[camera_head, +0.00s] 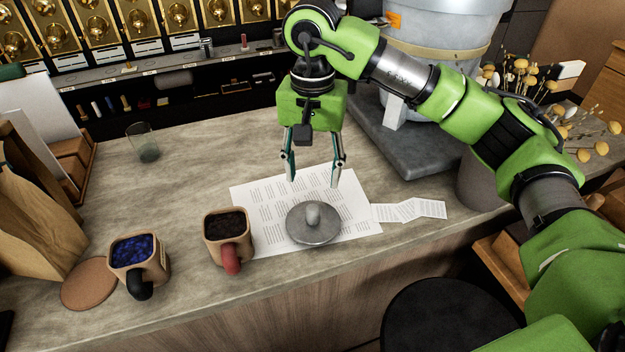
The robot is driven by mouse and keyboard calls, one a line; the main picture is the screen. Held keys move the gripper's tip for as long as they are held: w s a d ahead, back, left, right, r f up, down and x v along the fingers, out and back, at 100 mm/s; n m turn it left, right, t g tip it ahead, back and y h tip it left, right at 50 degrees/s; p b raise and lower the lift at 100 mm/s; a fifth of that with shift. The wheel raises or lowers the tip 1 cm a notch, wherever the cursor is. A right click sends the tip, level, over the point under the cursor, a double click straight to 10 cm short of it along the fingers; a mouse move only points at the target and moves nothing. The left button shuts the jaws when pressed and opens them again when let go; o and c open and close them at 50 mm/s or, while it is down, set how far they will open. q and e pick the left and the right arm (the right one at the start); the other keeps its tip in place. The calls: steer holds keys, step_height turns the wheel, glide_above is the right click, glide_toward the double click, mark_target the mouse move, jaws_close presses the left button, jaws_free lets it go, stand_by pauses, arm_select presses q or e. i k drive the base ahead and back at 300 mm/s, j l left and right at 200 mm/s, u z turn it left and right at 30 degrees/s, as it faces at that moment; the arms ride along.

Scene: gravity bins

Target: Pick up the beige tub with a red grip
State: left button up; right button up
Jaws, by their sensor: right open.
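The beige tub with a red grip (212,228) stands upright on the counter, left of the printed sheet. It holds dark contents, and its red grip (230,260) points to the front. A similar beige tub with a black grip (121,262) and blue contents stands further left. My right gripper (314,178) is open and empty, pointing down above the back of the sheet. It is up and to the right of the red-grip tub, apart from it. My left gripper is not in view.
A round grey metal lid with a knob (313,236) lies on the printed sheet (258,205). A glass (144,143) stands at the back left. A cork coaster (88,285) and paper bag (35,225) are at left. A slip of paper (425,209) lies right.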

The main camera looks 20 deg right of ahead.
mark_target(231, 245)
steer(key=k, duration=2)
